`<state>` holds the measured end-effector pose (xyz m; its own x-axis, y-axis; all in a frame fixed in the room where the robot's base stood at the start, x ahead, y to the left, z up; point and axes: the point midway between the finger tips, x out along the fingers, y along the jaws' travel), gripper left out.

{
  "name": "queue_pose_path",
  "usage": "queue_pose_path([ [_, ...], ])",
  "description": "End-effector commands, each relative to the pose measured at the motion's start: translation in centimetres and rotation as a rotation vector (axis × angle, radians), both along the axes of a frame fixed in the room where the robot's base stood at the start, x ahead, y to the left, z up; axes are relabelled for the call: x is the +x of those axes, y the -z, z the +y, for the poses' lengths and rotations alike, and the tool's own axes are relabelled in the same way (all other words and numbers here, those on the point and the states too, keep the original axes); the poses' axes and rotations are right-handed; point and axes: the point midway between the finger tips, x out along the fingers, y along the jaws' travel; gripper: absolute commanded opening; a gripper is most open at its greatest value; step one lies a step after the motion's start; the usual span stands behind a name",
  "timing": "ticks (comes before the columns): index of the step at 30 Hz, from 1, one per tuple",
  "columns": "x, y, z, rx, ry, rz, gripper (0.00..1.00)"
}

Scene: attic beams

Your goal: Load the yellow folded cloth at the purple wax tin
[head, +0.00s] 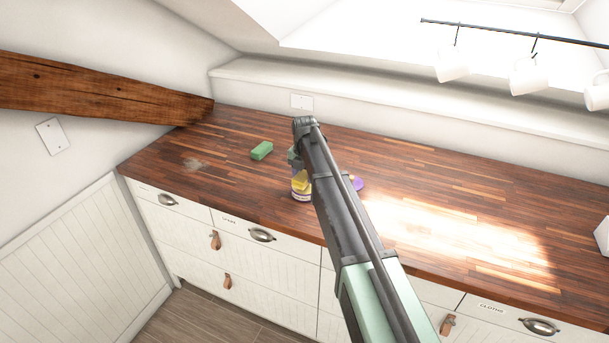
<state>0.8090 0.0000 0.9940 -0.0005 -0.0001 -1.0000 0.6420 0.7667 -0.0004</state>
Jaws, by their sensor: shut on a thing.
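The yellow folded cloth (300,184) shows just left of my arm, below my gripper (297,168). My gripper is mostly hidden behind my own arm, and its jaws are shut on the cloth. A small round tin with a pale band (300,196) shows directly under the cloth. I cannot tell whether the cloth touches it. A purple piece (357,183) shows just right of my arm on the counter. The rest of it is hidden by the arm, so I cannot tell if it is the wax tin or its lid.
A green sponge (262,151) lies left of my gripper on the wooden counter (440,185). A pale smudge (195,164) marks the counter's left end. A wooden beam (100,92) comes in from the left. White mugs (528,77) hang from a rail at upper right.

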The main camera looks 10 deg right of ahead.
Motion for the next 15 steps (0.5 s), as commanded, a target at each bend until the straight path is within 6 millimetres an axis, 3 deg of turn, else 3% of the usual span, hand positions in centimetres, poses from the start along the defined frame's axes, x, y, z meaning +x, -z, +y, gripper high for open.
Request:
queue_pose_path([
  [1,0.0,-1.2,0.0,0.0,0.0,0.0,0.28],
  [9,0.0,-4.0,0.0,0.0,0.0,0.0,0.28],
  [15,0.0,-4.6,0.0,0.0,0.0,0.0,0.28],
])
